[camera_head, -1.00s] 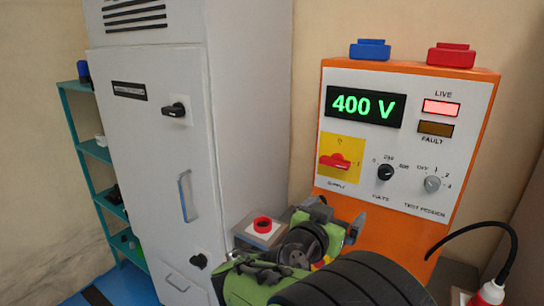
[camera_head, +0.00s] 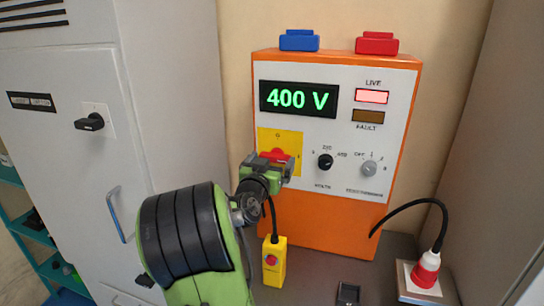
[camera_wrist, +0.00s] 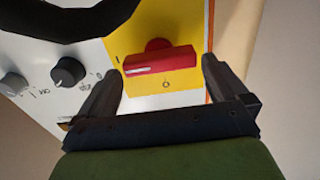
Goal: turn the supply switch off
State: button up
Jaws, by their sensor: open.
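The supply switch is a red handle (camera_head: 277,155) on a yellow plate (camera_head: 287,136) at the lower left of the orange test unit's panel. In the wrist view the red handle (camera_wrist: 160,61) lies lengthwise across the gap, level with the "I" mark; the "O" mark is below it. My gripper (camera_head: 268,164) is at the switch and hides part of it in the head view. In the wrist view my gripper (camera_wrist: 160,70) is open, one finger beyond each end of the handle, with gaps showing. The display (camera_head: 298,99) reads 400 V and the LIVE lamp (camera_head: 372,97) is lit.
The volts knob (camera_head: 325,161) and a grey selector knob (camera_head: 369,168) are right of the switch. A yellow box with a red button (camera_head: 273,262) hangs or stands below. A red plug (camera_head: 426,270) with a black cable is at right. A grey cabinet (camera_head: 75,160) stands left.

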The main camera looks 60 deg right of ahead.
jog(key=shift+w+d, duration=0.1)
jog(key=shift+d, duration=0.55)
jog(key=c, duration=0.8)
jog(key=shift+o, duration=0.2)
jog(key=shift+f, duration=0.1)
jog(key=n, duration=0.4)
jog(key=shift+w+n, duration=0.1)
jog(key=shift+n, duration=0.2)
jog(key=n, duration=0.4)
jog(key=shift+a+n, duration=0.1)
jog(key=shift+n, duration=0.2)
jog(key=n+p, duration=0.2)
jog(key=n, duration=0.2)
jog(key=shift+w+f, duration=0.1)
jog(key=shift+f, duration=0.05)
jog(key=shift+f+n+p, duration=0.15)
jog(key=shift+n+p, duration=0.9)
jog(key=shift+n, duration=1.35)
